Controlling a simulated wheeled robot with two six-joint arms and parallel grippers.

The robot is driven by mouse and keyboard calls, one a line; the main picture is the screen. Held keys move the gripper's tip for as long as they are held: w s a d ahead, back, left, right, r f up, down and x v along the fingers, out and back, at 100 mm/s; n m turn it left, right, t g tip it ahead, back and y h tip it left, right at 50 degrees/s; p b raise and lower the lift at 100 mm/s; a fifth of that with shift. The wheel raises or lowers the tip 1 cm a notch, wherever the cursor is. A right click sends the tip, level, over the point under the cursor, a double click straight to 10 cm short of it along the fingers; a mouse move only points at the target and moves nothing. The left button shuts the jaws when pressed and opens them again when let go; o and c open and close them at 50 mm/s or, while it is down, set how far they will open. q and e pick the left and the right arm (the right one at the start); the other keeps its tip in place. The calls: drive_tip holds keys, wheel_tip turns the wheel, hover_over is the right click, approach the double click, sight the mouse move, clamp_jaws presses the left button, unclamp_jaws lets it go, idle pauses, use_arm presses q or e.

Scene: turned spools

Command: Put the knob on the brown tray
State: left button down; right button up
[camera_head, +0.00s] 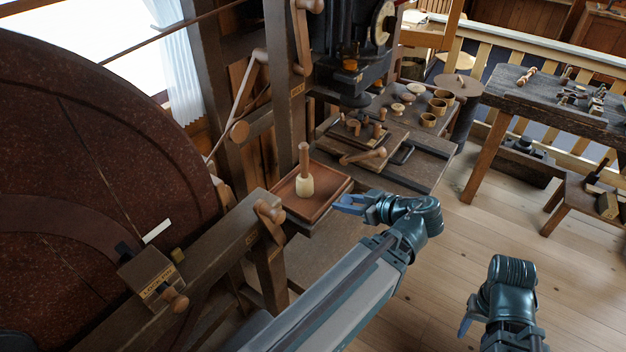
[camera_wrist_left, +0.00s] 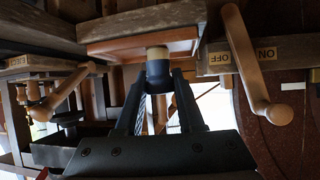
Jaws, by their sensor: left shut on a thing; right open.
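The brown tray (camera_head: 330,178) lies left of centre in the head view; a pale-based piece with a brown upright stem (camera_head: 304,187) stands on it. My left gripper (camera_head: 336,203) is at the tray's right front edge, with a gap between its tips and that piece. It is shut on a small dark bluish thing, taken as the knob (camera_wrist_left: 158,76), between the fingertips in the left wrist view. In the head view I cannot tell this thing from the fingers. The tray's edge (camera_wrist_left: 115,50) is at the top of the wrist view. My right gripper (camera_head: 466,326) is open, low at the right.
Behind the tray, a bench holds several wooden cups (camera_head: 429,119), small turned pieces and a handled piece (camera_head: 368,155). A large brown wheel (camera_head: 100,180) fills the left. A lever (camera_head: 268,212) stands close to the tray's left front.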

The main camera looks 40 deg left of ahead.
use_arm(q)
drive_tip(key=b, duration=0.1)
hover_over(331, 182)
drive_tip(key=shift+s+d+f, duration=0.3)
drive_tip(key=shift+d+f, duration=0.15)
drive_tip(key=shift+f, duration=0.25)
drive_tip(key=f+b, duration=0.4)
drive_tip(key=shift+w+a, duration=0.25)
drive_tip(key=shift+a, duration=0.1)
drive_tip(key=shift+r, duration=0.2)
drive_tip(key=shift+f, duration=0.15)
drive_tip(key=c, duration=0.8)
unclamp_jaws()
